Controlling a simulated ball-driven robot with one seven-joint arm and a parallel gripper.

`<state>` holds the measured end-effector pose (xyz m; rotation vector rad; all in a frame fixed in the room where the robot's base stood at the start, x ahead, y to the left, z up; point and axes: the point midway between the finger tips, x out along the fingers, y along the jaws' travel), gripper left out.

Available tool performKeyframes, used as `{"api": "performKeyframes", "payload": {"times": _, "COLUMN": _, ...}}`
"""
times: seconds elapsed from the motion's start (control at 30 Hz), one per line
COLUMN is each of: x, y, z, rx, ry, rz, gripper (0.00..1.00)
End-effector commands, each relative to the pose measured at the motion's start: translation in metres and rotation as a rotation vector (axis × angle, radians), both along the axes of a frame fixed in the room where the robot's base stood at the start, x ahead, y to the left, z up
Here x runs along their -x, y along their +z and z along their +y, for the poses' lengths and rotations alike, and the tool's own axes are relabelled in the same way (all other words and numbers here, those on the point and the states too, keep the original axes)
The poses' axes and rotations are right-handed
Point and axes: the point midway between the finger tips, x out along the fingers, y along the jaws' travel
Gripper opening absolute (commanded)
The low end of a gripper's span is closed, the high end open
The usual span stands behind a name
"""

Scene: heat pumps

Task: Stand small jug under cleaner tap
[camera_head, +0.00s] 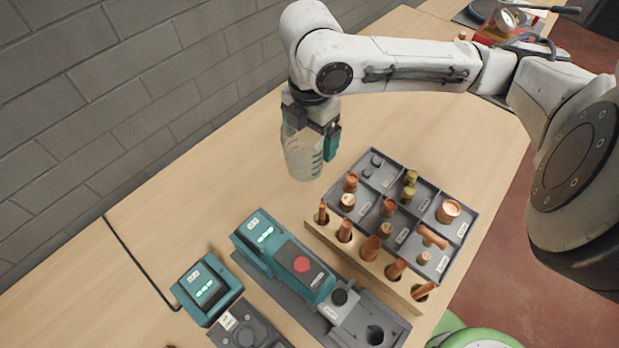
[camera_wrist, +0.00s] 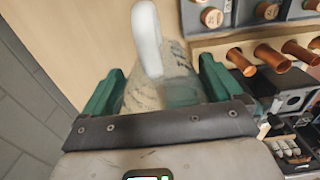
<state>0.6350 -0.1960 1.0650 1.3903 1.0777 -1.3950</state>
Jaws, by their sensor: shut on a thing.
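A clear small jug (camera_head: 302,152) with measuring marks hangs from my gripper (camera_head: 312,125) over the bench, left of the grey parts tray. In the wrist view the jug (camera_wrist: 172,62) sits between the two green fingers of my gripper (camera_wrist: 158,92), with its pale handle towards the top. My gripper is shut on the jug. In the head view the jug looks upright, and I cannot tell how high its base is above the bench. I cannot make out a cleaner tap for certain in either view.
A grey divided tray (camera_head: 462,232) and a wooden rack (camera_head: 352,262) hold several copper fittings. A teal machine with a red button (camera_head: 302,264) and a smaller teal display unit (camera_head: 207,287) stand in front. A brick wall (camera_head: 120,90) runs behind. Bare bench (camera_head: 200,190) lies left of the jug.

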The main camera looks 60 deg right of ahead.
Motion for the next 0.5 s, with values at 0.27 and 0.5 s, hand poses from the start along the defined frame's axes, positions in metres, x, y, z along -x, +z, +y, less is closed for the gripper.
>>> {"api": "performKeyframes", "payload": {"times": 0.27, "x": 0.001, "y": -0.046, "z": 0.000, "rx": -0.002, "ry": -0.002, "rz": 0.003, "gripper": 0.59}}
{"api": "performKeyframes", "payload": {"times": 0.5, "x": 0.000, "y": -0.065, "z": 0.000, "rx": -0.001, "ry": -0.001, "rz": 0.002, "gripper": 0.59}}
